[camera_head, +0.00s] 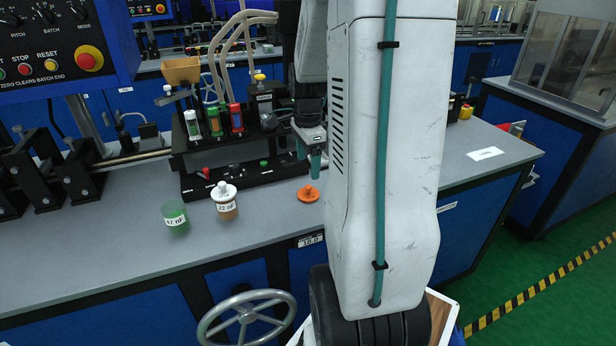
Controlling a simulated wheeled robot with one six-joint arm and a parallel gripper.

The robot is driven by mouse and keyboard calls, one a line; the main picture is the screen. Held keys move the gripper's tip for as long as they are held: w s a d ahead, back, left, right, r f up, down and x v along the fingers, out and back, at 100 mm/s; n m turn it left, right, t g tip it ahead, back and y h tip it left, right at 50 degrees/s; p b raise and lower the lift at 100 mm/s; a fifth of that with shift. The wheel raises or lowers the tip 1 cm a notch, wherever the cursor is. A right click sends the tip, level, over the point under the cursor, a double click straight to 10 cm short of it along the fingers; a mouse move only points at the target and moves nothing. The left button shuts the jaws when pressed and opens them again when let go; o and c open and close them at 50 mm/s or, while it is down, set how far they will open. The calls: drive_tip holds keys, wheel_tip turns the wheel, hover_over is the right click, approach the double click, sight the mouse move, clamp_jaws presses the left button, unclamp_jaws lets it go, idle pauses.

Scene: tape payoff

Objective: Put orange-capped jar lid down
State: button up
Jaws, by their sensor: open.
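The orange lid (308,194) lies on the grey bench top (270,225) with its knob up. My gripper (309,164) is above and slightly behind it, with its teal fingers apart and nothing between them. A gap shows between the fingers and the lid. An open green jar (175,217) labelled 47 nF stands to the left with no lid on it. A jar with orange-brown contents (227,210), labelled 22 nF, stands between them with a white lid (224,191) on top. My arm hides the bench to the right of the lid.
A black rack (240,180) with coloured tubes stands behind the jars, close to my gripper. A handwheel (247,318) is below the bench's front edge. A control panel (60,50) is at the upper left. The bench in front of the jars is clear.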

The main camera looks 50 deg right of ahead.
drive_tip(key=s+a+r+n, duration=0.1)
drive_tip(key=a+r+n, duration=0.5)
drive_tip(key=a, duration=0.3)
drive_tip(key=s+a+r+n, duration=0.1)
drive_tip(key=a+r+n, duration=0.45)
drive_tip(key=a, duration=0.45)
drive_tip(key=s+a+n+t, duration=0.1)
drive_tip(key=s+a+n, duration=0.9)
drive_tip(key=n, duration=0.3)
drive_tip(key=shift+s+a+r, duration=0.35)
drive_tip(key=shift+a, duration=0.25)
